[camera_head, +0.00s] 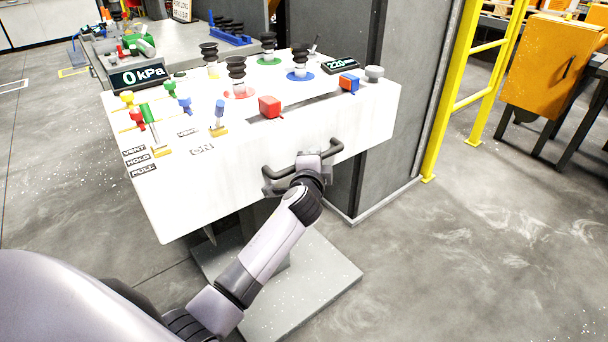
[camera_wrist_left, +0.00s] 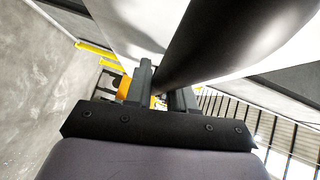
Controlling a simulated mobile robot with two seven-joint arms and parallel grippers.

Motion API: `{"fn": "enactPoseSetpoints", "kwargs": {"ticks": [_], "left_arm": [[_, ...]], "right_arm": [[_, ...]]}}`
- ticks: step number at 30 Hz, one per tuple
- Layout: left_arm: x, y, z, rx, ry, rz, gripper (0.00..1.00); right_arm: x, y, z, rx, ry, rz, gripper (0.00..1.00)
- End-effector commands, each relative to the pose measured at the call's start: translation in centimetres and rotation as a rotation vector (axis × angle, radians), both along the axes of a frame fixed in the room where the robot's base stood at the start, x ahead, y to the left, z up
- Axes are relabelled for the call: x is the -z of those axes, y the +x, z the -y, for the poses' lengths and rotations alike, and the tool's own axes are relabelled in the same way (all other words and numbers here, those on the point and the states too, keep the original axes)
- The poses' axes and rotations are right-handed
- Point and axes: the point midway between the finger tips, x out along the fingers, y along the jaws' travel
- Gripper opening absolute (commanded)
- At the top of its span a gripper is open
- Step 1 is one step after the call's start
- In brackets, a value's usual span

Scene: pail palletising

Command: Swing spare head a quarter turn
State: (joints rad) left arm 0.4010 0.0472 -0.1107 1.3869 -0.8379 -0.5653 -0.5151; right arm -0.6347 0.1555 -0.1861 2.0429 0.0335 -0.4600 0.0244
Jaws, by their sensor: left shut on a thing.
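A white console (camera_head: 340,112) carries several black bellows suction cups; one stands on a red ring (camera_head: 236,70), one on a blue ring (camera_head: 300,60). I cannot tell which thing is the spare head. A black bar handle (camera_head: 331,148) sticks out from the console's front. My left gripper (camera_head: 308,162) is shut on this handle near its middle. In the left wrist view the dark round bar (camera_wrist_left: 220,42) runs between the two fingers (camera_wrist_left: 162,97) and hides part of the background. My right gripper is not in view.
The console top holds a "0 kPa" display (camera_head: 137,77), a "220" display (camera_head: 341,65), a red block (camera_head: 270,107), a blue block (camera_head: 349,83) and coloured levers at the left. A grey cabinet stands behind. A yellow rail (camera_head: 455,95) is at right; floor there is clear.

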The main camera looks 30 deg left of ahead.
Motion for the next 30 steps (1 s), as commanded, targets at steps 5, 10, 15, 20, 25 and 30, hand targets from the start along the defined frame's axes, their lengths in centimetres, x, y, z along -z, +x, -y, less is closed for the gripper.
{"fn": "enactPoseSetpoints", "kwargs": {"ticks": [5,10,15,20,25,30], "left_arm": [[0.21,0.74,0.24,-0.036,-0.001,-0.003,0.0],[0.03,0.81,0.24,-0.042,0.0,-0.005,0.0],[0.05,0.78,0.21,-0.043,0.0,-0.006,0.0],[0.05,0.77,0.23,-0.041,0.0,-0.005,0.44],[0.02,0.79,0.27,-0.039,0.0,-0.004,0.44],[-0.06,0.24,0.55,-0.038,0.0,-0.005,0.44]], "right_arm": [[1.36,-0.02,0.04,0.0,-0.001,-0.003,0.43],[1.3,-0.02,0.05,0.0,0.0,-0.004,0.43],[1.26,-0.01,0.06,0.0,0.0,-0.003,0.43],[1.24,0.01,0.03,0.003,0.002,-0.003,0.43],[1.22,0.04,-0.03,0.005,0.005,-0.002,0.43],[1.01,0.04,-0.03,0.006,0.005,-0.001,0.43]]}}
